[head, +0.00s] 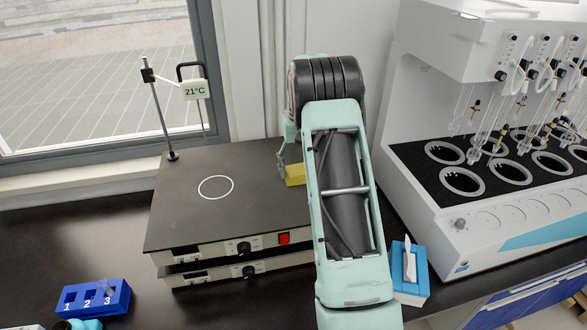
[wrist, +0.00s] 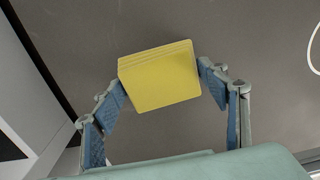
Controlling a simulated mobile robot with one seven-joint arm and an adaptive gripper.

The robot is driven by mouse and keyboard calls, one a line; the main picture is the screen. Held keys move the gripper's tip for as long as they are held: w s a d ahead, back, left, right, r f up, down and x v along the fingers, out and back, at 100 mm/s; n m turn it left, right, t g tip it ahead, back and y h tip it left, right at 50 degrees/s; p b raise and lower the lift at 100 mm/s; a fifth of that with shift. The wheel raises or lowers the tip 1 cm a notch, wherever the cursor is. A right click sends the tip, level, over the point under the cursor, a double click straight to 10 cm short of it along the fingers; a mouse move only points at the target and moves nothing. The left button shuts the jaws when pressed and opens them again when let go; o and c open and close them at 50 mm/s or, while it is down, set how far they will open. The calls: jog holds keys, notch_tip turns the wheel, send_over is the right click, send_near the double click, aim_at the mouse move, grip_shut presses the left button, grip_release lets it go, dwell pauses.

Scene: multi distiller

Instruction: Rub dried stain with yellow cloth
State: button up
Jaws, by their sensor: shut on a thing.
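The yellow cloth (head: 295,175) is a folded, layered block at the right side of the dark top of the hot plate (head: 200,225). My gripper (head: 286,160) is shut on it; my arm hides part of both in the head view. In the wrist view the cloth (wrist: 160,78) sits between the two blue-padded fingers of my gripper (wrist: 162,84), over a dark surface. I cannot tell whether the cloth touches that surface. I make out no dried stain in either view. A thin white circle marks the plate top and its edge shows in the wrist view.
A rod stand with a 21°C display (head: 195,90) rises behind the plate. A blue numbered rack (head: 93,298) stands at front left. The white distiller (head: 440,120) with glassware fills the right. A blue box (head: 412,285) with a white item lies beside my arm.

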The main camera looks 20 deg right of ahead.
jog(key=shift+s+d, duration=0.25)
jog(key=shift+d, duration=0.8)
jog(key=shift+s+d, duration=0.25)
jog(key=shift+d, duration=0.8)
jog(key=shift+w+a, duration=0.4)
jog(key=shift+a, duration=1.6)
jog(key=shift+w+a, duration=0.45)
jog(key=shift+a, duration=1.6)
jog(key=shift+w+a, duration=0.4)
jog(key=shift+a, duration=1.6)
jog(key=shift+r, duration=0.1)
notch_tip(320, 180, up, 2)
jog(key=shift+r, duration=2)
jog(key=shift+r, duration=1.45)
